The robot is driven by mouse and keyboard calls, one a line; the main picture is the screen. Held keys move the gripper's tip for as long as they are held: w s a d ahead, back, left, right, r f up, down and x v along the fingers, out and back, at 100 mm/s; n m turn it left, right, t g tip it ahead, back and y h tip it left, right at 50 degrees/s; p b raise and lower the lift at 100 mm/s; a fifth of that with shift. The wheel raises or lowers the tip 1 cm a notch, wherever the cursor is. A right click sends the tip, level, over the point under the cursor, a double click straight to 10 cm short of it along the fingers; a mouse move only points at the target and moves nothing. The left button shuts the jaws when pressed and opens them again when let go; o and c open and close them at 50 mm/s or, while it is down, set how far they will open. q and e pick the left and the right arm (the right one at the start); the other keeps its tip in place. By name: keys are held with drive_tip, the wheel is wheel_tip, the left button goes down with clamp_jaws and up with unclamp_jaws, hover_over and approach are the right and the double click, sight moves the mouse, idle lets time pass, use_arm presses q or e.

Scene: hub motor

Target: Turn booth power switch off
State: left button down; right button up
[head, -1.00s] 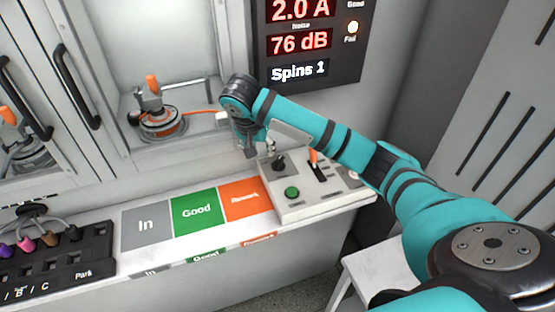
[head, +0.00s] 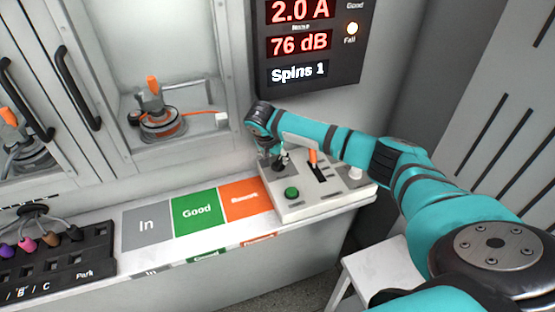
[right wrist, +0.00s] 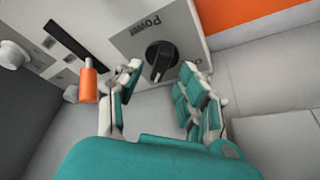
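The power switch is a black rotary knob (right wrist: 160,56) on a light control box, with "Power" printed beside it in the right wrist view. In the head view the box (head: 330,202) stands at the right end of the ledge, and my gripper partly hides the knob. My right gripper (right wrist: 160,85) is open, its fingers spread to either side of the knob in the wrist picture. Whether they touch it cannot be told. In the head view the right gripper (head: 271,155) is at the back left of the box. My left gripper is not in view.
The box also carries an orange-handled lever (head: 313,159) and a green button (head: 292,193). The lever's orange handle (right wrist: 88,82) is close to a finger in the wrist view. A display (head: 308,45) reads 2.0 A, 76 dB, Spins 1. A motor (head: 162,122) sits in the booth.

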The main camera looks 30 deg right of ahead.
drive_tip(key=shift+x, duration=1.3)
clamp_jaws()
